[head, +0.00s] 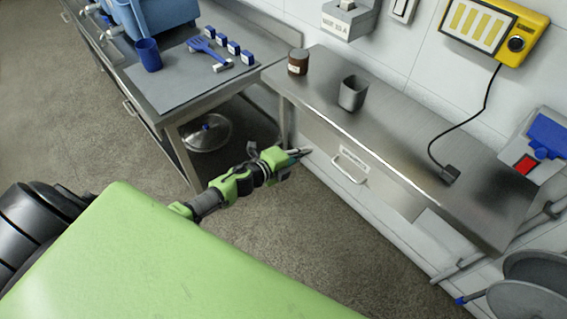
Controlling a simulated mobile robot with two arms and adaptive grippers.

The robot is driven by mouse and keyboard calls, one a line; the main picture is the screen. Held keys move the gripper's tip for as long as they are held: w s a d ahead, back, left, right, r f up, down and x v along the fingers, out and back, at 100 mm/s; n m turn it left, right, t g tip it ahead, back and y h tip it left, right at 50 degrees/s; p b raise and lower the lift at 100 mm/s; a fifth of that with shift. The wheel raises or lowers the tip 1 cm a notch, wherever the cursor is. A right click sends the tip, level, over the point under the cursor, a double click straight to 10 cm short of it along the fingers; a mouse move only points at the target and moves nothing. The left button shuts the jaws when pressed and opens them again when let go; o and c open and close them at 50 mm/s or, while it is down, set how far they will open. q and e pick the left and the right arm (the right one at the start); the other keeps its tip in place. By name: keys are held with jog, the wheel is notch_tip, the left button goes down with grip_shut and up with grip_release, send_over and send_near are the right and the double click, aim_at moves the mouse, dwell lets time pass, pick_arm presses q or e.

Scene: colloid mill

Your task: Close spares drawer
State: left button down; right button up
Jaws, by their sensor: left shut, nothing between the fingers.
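The spares drawer (378,192) is a light grey front with a pale label and a metal bar handle (350,163), set under the steel bench at the right. Its front looks about level with the bench edge, but I cannot tell whether it stands slightly out. My left gripper (303,153) is shut and empty. It points right toward the drawer, left of the handle and apart from it in the picture. My right gripper is not in view.
On the steel bench (400,130) stand a brown jar (298,61), a grey cup (353,93) and a black plug (449,174). A second table (165,92) with blue tools stands at the left. Round discs (530,290) are at the lower right. The floor between is clear.

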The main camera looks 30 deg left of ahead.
pick_arm(q)
jog(key=shift+a+f+v, duration=0.25)
jog(key=shift+a+v, duration=0.05)
jog(key=shift+v, duration=3.25)
jog(key=s+a+f+n+g+y, duration=0.25)
jog(key=s+f+n, duration=0.4)
jog(key=f, duration=0.55)
jog(key=s+a+f+n+g+y, duration=0.25)
jog(key=s+f+n, duration=0.4)
jog(key=f, duration=0.65)
jog(key=s+d+f+n+g, duration=0.2)
jog(key=s+f, duration=0.3)
jog(key=s, duration=0.6)
jog(key=s+d+f+n+g, duration=0.2)
jog(key=s+f, duration=0.3)
jog(key=s, duration=0.6)
jog(key=s+d+f+n+g, duration=0.2)
jog(key=s+f, duration=0.3)
jog(key=s, duration=0.6)
jog(key=shift+s+d+n+g, duration=0.15)
jog(key=shift+d+n+g, duration=0.15)
jog(key=shift+d+g, duration=0.6)
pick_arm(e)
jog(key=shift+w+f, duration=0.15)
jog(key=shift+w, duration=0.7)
